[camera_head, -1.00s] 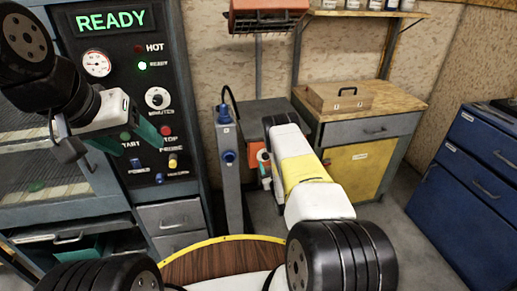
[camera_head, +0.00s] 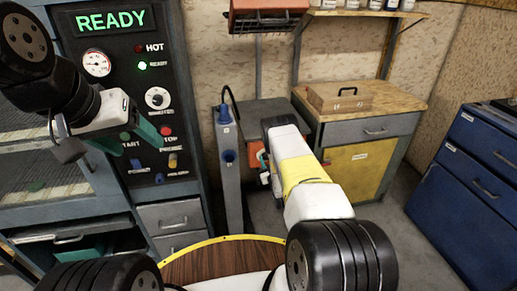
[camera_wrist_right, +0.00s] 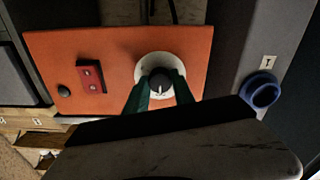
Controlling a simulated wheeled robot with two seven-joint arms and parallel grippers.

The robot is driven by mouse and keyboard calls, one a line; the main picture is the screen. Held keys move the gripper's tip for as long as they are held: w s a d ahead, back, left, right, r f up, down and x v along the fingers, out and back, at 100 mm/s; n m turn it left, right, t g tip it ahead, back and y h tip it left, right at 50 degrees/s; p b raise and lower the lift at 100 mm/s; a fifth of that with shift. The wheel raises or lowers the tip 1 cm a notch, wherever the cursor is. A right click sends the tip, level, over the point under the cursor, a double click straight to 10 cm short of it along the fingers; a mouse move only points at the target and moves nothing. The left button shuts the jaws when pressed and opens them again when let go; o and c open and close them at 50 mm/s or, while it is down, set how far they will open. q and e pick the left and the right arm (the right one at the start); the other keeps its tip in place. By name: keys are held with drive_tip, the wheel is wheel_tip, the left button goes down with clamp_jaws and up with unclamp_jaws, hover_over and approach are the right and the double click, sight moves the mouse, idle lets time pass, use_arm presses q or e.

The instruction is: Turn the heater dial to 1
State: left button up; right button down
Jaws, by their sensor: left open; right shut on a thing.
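The heater is an orange box; its face (camera_wrist_right: 115,65) fills the middle of the right wrist view. In the head view only a sliver of the orange heater (camera_head: 256,148) shows beside my right arm. The dial is a black knob (camera_wrist_right: 160,79) with a pale pointer mark on a round white plate (camera_wrist_right: 153,62). My right gripper (camera_wrist_right: 160,88) has its green fingers on both sides of the knob, shut on it. The numbers on the plate are too small to read. My left gripper (camera_head: 128,137) is open and empty in front of the oven control panel (camera_head: 125,60).
A red switch (camera_wrist_right: 91,76) and a dark knob (camera_wrist_right: 64,91) sit on the heater face. A grey post with a blue ring (camera_wrist_right: 262,92) stands close beside it.

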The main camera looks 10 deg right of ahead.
drive_tip(key=shift+m, duration=3.8)
drive_tip(key=c, duration=1.1)
unclamp_jaws()
drive_tip(key=shift+o, duration=0.2)
drive_tip(key=s, duration=0.8)
drive_tip(key=shift+d, duration=0.15)
